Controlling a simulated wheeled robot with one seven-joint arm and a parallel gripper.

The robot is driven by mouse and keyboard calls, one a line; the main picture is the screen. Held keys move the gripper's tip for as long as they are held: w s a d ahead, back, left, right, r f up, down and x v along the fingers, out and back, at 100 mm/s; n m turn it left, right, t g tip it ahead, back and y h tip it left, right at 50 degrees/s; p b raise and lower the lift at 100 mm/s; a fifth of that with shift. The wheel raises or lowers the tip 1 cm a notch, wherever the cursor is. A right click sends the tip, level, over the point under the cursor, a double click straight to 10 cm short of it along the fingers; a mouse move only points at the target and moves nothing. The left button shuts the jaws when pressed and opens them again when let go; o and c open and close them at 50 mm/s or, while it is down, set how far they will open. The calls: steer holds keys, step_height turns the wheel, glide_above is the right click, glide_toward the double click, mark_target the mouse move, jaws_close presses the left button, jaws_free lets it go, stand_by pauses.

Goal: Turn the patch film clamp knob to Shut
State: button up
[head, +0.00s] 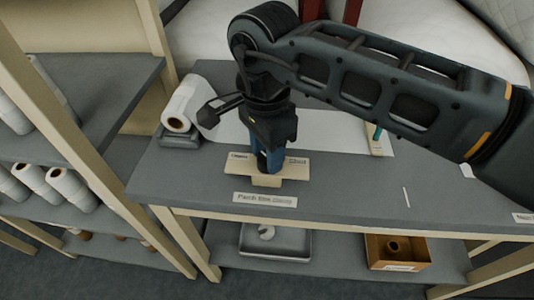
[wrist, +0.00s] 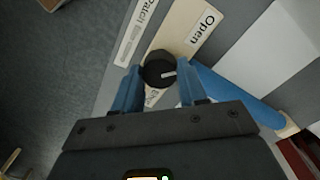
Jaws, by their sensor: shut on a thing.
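The black clamp knob (wrist: 159,69) shows in the wrist view between the blue fingertips of my gripper (wrist: 160,84), which is shut on it. A short white mark on the knob's top points to the right in that view. The cream base plate (head: 267,181) carries the Open label (head: 240,156) on the left and the Shut label (head: 297,161) on the right. The Open label also shows in the wrist view (wrist: 204,27); the other label is mostly hidden there. In the head view my gripper (head: 269,168) points down over the plate and hides the knob.
A patch film clamp name label (head: 265,199) lies in front of the plate on the grey bench (head: 340,195). A tray (head: 275,253) and cardboard box (head: 397,265) sit below.

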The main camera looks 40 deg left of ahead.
steer(key=m+b, duration=0.2)
steer(key=m, duration=0.4)
steer(key=shift+m+b, duration=0.3)
steer(key=shift+b, duration=0.05)
steer(key=m+b, duration=0.2)
steer(key=m, duration=0.3)
steer(key=m+b, duration=0.2)
steer(key=m, duration=0.4)
steer(key=shift+w+m+b, duration=0.1)
steer(key=shift+m+b, duration=1.2)
steer(key=shift+m, duration=1.6)
steer(key=o, duration=1.1)
steer(key=shift+c, duration=0.2)
steer(key=shift+d+r, duration=0.1)
steer(key=shift+r, duration=3.85)
